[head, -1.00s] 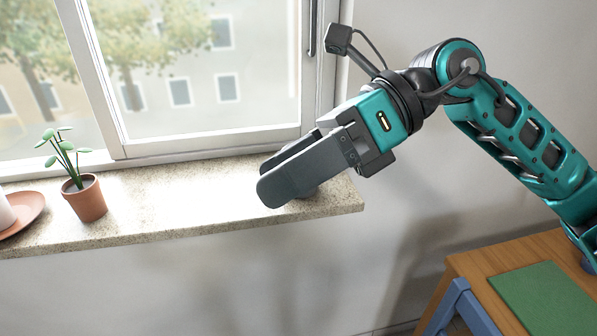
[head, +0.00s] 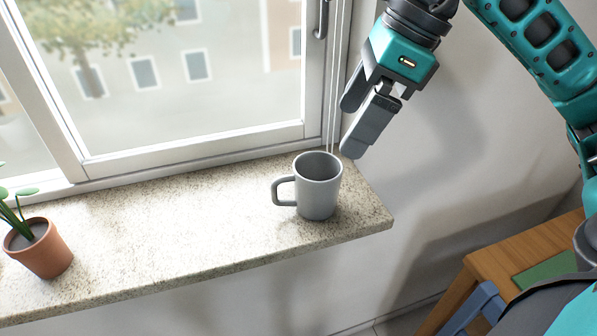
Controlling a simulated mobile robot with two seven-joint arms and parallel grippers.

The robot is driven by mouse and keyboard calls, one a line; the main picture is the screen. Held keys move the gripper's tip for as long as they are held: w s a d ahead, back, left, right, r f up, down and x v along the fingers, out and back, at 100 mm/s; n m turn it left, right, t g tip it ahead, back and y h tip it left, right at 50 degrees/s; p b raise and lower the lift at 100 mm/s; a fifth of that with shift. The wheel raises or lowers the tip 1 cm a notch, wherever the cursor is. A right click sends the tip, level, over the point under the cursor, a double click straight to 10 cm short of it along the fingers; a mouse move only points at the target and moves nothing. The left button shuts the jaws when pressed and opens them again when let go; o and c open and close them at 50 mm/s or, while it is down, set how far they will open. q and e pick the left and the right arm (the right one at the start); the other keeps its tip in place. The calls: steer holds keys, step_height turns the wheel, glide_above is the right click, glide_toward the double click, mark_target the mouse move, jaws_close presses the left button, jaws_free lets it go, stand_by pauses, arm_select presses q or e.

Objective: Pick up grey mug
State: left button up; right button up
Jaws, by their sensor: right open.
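The grey mug (head: 318,190) stands upright on the stone windowsill, near the sill's right end. Its handle points left and its open top is in view. My right gripper (head: 350,130) is open and empty. Its fingers point down and to the left, above and to the right of the mug, apart from it in the picture. My left gripper is not in view.
The speckled windowsill (head: 170,225) is bare between the mug and a potted plant (head: 42,250) at the left. The window frame (head: 200,155) rises behind the mug. A wooden table (head: 525,255) with a green mat (head: 545,270) stands at lower right.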

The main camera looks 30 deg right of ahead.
glide_toward(310, 176)
step_height(310, 176, down, 2)
steer(key=s+a, duration=0.2)
steer(key=x, duration=0.5)
steer(key=shift+w+a+r, duration=0.2)
steer(key=shift+w+a, duration=0.15)
steer(key=shift+a, duration=0.05)
steer(key=shift+w+a+f, duration=0.1)
steer(key=shift+a+f, duration=0.05)
steer(key=shift+f, duration=0.25)
steer(key=c, duration=1.1)
steer(key=shift+r, duration=0.1)
